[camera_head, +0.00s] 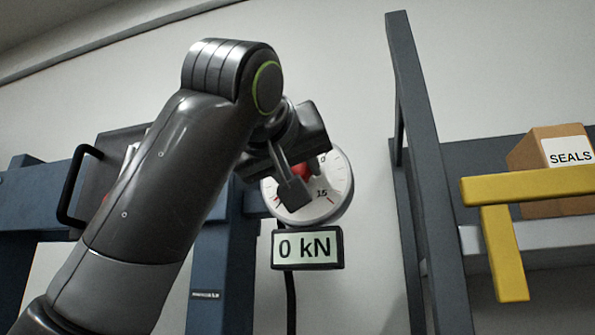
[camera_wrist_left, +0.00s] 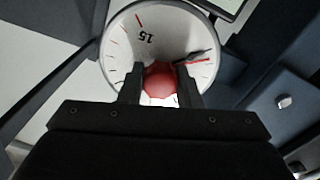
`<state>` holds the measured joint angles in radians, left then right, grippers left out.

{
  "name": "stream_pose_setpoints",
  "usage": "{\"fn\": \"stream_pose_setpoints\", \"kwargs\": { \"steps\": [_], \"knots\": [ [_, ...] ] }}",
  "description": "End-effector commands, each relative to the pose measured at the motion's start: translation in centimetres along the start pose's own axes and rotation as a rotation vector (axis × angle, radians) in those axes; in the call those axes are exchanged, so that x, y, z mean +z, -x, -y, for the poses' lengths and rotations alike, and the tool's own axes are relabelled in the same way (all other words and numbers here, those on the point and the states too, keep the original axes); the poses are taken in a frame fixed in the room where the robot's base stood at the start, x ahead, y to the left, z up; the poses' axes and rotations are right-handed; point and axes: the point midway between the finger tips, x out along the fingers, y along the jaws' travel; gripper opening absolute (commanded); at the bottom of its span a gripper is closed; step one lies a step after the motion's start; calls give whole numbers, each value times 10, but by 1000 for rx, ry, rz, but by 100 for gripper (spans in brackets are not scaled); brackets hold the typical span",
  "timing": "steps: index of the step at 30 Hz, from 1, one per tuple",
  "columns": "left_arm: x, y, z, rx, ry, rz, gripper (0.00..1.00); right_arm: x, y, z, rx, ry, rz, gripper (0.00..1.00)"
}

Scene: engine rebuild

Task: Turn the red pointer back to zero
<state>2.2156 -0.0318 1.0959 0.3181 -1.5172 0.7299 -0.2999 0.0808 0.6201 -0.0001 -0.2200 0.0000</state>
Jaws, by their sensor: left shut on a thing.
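A round white gauge (camera_head: 335,185) hangs on the wall side, its dial partly hidden by my left gripper (camera_head: 297,178). A red knob (camera_wrist_left: 159,84) sits at the dial's centre; a bit of it shows in the head view (camera_head: 304,169). My left gripper (camera_wrist_left: 158,92) is shut on the red knob, one finger on each side. In the left wrist view the red pointer (camera_wrist_left: 198,62) reaches right from the knob, close to a dark needle (camera_wrist_left: 195,55). The "15" shows upside down. The display (camera_head: 307,248) below the gauge reads "0 kN". My right gripper is out of view.
A blue steel frame (camera_head: 207,270) stands behind my left arm. A dark upright (camera_head: 425,150) stands right of the gauge. Further right are a yellow bar (camera_head: 530,185) and a cardboard box marked SEALS (camera_head: 540,150). A cable hangs below the display.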

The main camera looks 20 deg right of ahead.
Motion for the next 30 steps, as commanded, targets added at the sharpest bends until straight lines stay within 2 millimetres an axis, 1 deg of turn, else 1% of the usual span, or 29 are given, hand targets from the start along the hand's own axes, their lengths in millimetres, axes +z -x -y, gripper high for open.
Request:
{"fn": "stream_pose_setpoints", "kwargs": {
  "steps": [1, 6, 12, 27, 28, 30],
  "knots": [
    [4, -1, 0, -1, 28, 10, 8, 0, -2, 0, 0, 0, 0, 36],
    [4, -2, 0, -2, 109, 11, 8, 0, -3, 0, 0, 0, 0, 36],
    [4, -2, 0, -2, 161, 12, 8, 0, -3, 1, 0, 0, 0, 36],
    [4, -2, 0, -2, 176, 13, 8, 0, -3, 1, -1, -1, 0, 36],
    [4, -2, 0, -2, 176, 13, 34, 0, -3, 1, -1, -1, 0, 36],
    [4, -2, 0, -2, 176, 11, 44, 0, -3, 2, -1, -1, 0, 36]
  ]
}}
